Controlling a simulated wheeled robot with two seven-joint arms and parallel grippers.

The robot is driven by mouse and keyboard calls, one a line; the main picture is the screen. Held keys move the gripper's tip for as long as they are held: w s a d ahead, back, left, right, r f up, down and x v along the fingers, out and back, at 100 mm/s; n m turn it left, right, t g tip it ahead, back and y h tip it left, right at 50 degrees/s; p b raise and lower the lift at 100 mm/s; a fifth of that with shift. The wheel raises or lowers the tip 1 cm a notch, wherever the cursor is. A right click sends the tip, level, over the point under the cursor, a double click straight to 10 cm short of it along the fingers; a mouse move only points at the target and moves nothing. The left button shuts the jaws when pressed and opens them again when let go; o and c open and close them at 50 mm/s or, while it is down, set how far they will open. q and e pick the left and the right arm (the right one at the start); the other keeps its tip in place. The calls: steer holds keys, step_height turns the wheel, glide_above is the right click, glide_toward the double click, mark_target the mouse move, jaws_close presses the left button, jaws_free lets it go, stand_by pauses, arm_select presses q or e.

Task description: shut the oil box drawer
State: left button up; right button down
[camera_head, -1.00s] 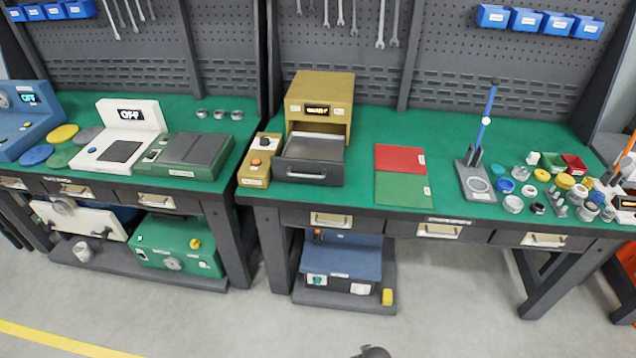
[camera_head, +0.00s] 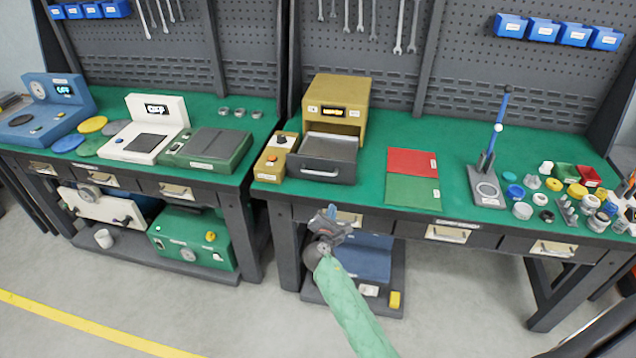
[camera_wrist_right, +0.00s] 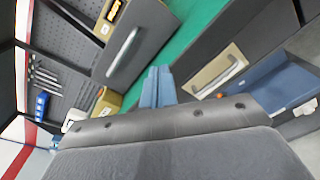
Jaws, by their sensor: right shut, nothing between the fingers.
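The yellow oil box (camera_head: 337,106) stands on the green bench top. Its dark drawer (camera_head: 322,168) is pulled out toward me, with a pale handle on its front. The drawer front also shows at the upper left of the right wrist view (camera_wrist_right: 140,42), its silver handle clear. My right gripper (camera_head: 331,212) is shut and empty, in front of the bench edge, below and in front of the drawer. Its blue fingertips (camera_wrist_right: 158,72) are together in the wrist view and appear apart from the drawer. My left gripper is not in view.
A yellow control box (camera_head: 274,158) sits left of the drawer. Red and green mats (camera_head: 412,190) lie to its right. Bench drawers with handles (camera_head: 447,233) run under the top edge. Small jars and caps crowd the right end. A blue device (camera_head: 368,258) sits on the lower shelf.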

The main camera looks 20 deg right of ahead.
steer(key=r+n, duration=0.1)
steer(key=n, duration=0.2)
steer(key=n+p, duration=0.5)
glide_toward(339, 175)
steer(key=shift+t, duration=0.4)
steer(key=x, duration=0.5)
steer(key=shift+d+f, duration=0.1)
steer(key=shift+d, duration=0.05)
steer(key=shift+x, duration=0.85)
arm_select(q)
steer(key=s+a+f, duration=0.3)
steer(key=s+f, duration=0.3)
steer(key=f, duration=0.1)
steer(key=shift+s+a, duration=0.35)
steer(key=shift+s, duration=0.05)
arm_select(e)
steer(key=shift+f, duration=0.1)
